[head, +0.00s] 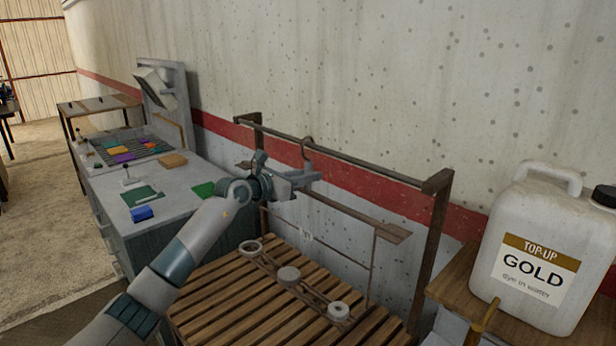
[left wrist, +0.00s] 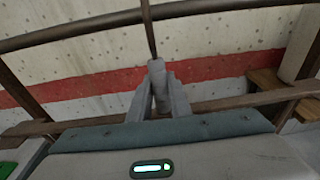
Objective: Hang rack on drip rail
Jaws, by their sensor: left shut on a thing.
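The drip rail (head: 365,167) is a dark bar between wooden posts in front of the wall. It also crosses the top of the left wrist view (left wrist: 225,8). The rack (head: 362,214) has a wooden crossbar, thin wire sides and a curved hook on top. My left gripper (head: 309,178) is shut on the rack's stem (left wrist: 157,80), below the hook. The stem runs up across the rail in the left wrist view, where the hook top is out of frame. In the head view the hook overlaps the rail; I cannot tell whether it rests on it.
A slatted wooden stand (head: 220,290) lies below, with a strip of pale round pieces (head: 289,276) over it. A white jug labelled GOLD (head: 545,250) stands on a wooden shelf at right. A grey bench (head: 165,205) with coloured pieces stands at left.

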